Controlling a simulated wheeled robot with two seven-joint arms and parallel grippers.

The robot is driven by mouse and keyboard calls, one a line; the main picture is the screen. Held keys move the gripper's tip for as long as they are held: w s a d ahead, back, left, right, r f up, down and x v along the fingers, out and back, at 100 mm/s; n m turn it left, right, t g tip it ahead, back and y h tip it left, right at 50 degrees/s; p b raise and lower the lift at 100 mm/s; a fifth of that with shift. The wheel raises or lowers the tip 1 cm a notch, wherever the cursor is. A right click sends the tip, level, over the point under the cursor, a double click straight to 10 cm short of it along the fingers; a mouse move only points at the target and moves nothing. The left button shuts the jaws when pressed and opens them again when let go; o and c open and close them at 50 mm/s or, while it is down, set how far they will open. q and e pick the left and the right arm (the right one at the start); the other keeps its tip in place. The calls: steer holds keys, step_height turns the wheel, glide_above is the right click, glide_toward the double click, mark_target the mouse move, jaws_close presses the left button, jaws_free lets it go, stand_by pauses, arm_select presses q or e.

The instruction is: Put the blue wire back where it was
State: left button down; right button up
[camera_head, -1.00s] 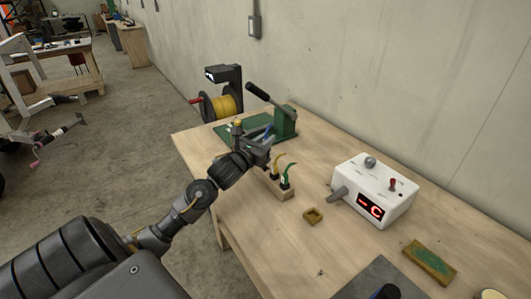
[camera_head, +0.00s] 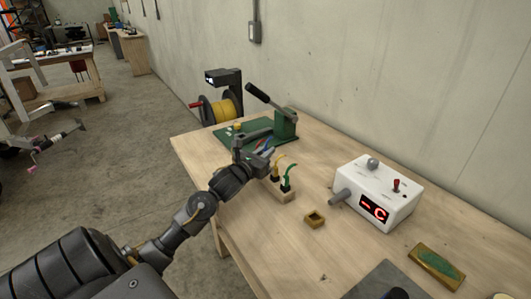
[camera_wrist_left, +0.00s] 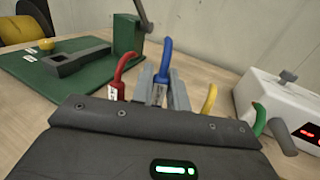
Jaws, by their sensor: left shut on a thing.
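The blue wire (camera_wrist_left: 163,62) stands upright between the two fingers of my left gripper (camera_wrist_left: 162,88) in the left wrist view. In the head view this gripper (camera_head: 258,160) is at the far left end of the wooden block (camera_head: 284,195). The yellow wire (camera_head: 279,163) and green wire (camera_head: 288,178) stand in the block. In the wrist view the red wire (camera_wrist_left: 121,72) is left of the blue one, and the yellow and green wires are to the right. The lower end of the blue wire is hidden, so I cannot tell whether it sits in the block. My right gripper is not in view.
A green lever press (camera_head: 285,122) on a green base stands behind the gripper. A white box with a red display (camera_head: 375,195) is to the right. A yellow spool (camera_head: 226,109) is at the far edge.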

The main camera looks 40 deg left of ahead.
arm_select(q)
steer(key=shift+f, duration=0.2)
steer(key=c, duration=1.4)
jaws_free()
steer(key=shift+r, duration=0.1)
steer(key=shift+o, duration=0.2)
steer(key=shift+r+p, duration=0.5)
steer(key=shift+p, duration=0.05)
steer(key=s+d+b, duration=0.1)
steer(key=s+b, duration=0.2)
steer(key=s, duration=0.9)
steer(key=shift+d, duration=0.1)
